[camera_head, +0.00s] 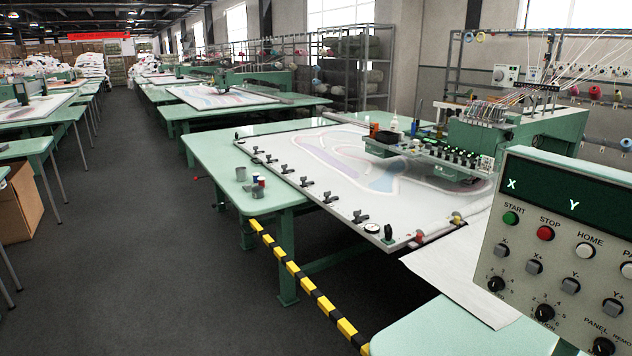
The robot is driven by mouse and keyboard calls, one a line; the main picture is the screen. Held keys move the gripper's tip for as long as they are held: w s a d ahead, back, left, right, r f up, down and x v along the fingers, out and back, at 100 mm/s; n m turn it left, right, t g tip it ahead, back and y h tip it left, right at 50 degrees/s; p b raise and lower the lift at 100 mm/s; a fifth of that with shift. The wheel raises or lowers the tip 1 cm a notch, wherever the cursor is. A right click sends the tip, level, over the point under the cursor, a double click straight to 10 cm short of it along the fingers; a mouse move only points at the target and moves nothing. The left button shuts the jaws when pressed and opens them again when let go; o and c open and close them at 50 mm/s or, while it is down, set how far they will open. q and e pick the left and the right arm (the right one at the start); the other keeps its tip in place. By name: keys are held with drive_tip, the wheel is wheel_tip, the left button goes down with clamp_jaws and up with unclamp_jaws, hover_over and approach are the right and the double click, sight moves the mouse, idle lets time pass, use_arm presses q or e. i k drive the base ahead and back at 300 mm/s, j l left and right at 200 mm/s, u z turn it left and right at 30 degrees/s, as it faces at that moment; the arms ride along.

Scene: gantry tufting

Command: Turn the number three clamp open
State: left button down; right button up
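One clamp (287,169) is near the middle of the row, another clamp (326,197) is farther toward me, and a larger-looking clamp (360,216) is near the front corner. No numbers are readable on them, so I cannot tell which is number three, nor whether any clamp is open or closed. Neither of my grippers is in view.
A control panel (565,250) blocks the right foreground. A yellow-black striped barrier (307,284) runs along the floor side. The dark aisle floor (130,230) at left is clear.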

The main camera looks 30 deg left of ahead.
sight(303, 179)
drive_tip(key=i+j, duration=0.25)
drive_tip(key=j, duration=0.35)
drive_tip(key=i+j, duration=0.25)
drive_tip(key=j, duration=0.35)
drive_tip(key=i+j, duration=0.2)
drive_tip(key=j, duration=0.4)
drive_tip(key=i+j, duration=0.25)
drive_tip(key=j, duration=0.35)
drive_tip(key=i+j+z, duration=0.1)
drive_tip(key=i+j, duration=0.15)
drive_tip(key=j, duration=0.35)
drive_tip(key=i+j, duration=0.2)
drive_tip(key=j, duration=0.4)
drive_tip(key=i+j, duration=0.2)
drive_tip(key=j, duration=0.4)
drive_tip(key=i+j, duration=0.25)
drive_tip(key=j, duration=0.4)
